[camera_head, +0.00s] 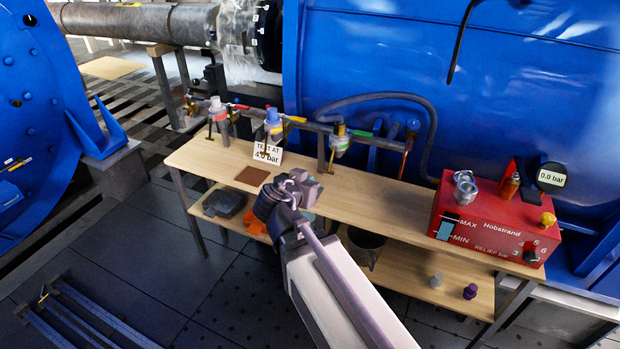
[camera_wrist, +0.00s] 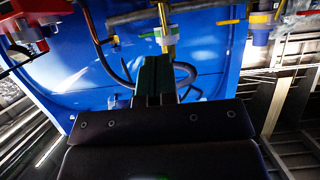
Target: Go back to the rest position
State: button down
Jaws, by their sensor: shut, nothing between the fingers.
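My gripper (camera_head: 303,178) is raised in front of the wooden bench (camera_head: 365,185), near its middle in the head view. In the wrist view my gripper (camera_wrist: 153,62) has its fingers together, with nothing between them. It points toward the pipework and the blue vessel (camera_wrist: 85,75). In the head view my arm reaches up from the bottom edge and hides part of the bench and its lower shelf.
The bench carries a red pump box (camera_head: 478,228) on the right, a "TEST AT 4.0 bar" card (camera_head: 267,153) and a brown pad (camera_head: 251,176). A pipe line with several valves (camera_head: 340,140) runs along the back. A dark bucket (camera_head: 366,246) is below.

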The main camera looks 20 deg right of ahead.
dwell(0.3)
jog(key=s+a+f+n+g+y+p, duration=0.4)
jog(key=s+a+n+g+y+p, duration=0.4)
jog(key=s+y, duration=0.25)
notch_tip(320, 180, down, 22)
jog(key=n+g+b, duration=0.1)
jog(key=b, duration=2.2)
jog(key=shift+s+h+b, duration=0.3)
jog(key=shift+h, duration=0.15)
jog(key=shift+r, duration=0.1)
